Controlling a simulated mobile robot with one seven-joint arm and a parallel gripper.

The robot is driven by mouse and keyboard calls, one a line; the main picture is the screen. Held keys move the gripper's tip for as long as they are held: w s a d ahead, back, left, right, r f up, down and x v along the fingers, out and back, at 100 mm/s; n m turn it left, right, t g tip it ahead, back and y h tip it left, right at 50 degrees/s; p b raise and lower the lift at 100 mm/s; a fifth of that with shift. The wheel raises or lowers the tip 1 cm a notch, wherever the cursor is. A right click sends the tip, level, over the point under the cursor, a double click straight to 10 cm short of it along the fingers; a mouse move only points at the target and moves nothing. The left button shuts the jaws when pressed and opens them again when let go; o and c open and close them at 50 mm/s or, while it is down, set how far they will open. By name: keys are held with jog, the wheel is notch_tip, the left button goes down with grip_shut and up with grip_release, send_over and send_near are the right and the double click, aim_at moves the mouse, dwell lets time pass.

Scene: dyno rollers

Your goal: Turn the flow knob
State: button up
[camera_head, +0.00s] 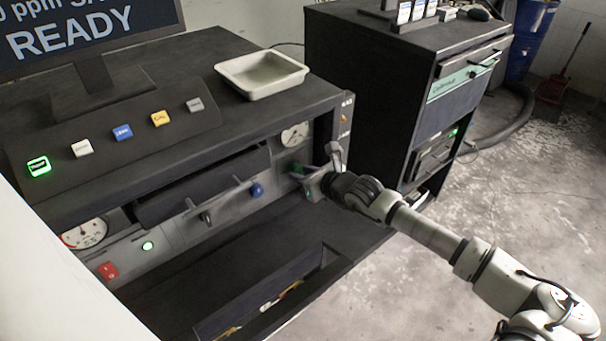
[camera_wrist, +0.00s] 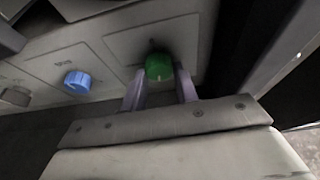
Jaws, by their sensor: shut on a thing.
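The green knob (camera_wrist: 158,67) sits on a grey panel plate and shows between the fingertips of my gripper (camera_wrist: 160,82) in the wrist view. My gripper is shut on this knob, with one finger on each side. In the head view my gripper (camera_head: 312,181) is at the right end of the console's front panel and hides most of the knob. I cannot read a label on the green knob. A blue knob (camera_wrist: 78,82) is on the plate to its left, and it also shows in the head view (camera_head: 256,190).
A white tray (camera_head: 262,74) and a row of coloured buttons (camera_head: 122,132) are on the console top. A dark cabinet (camera_head: 375,80) stands right of the console. An open drawer-like bin (camera_head: 270,300) is below.

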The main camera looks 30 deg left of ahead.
jog(key=o, duration=1)
jog(key=shift+d, duration=0.15)
jog(key=b+v, duration=0.4)
jog(key=v, duration=0.8)
jog(key=shift+d+r+b, duration=0.15)
jog(key=shift+d+b, duration=0.15)
jog(key=shift+d, duration=0.05)
jog(key=shift+s+d+r, duration=0.2)
jog(key=shift+d+r, duration=0.05)
jog(key=shift+d, duration=0.1)
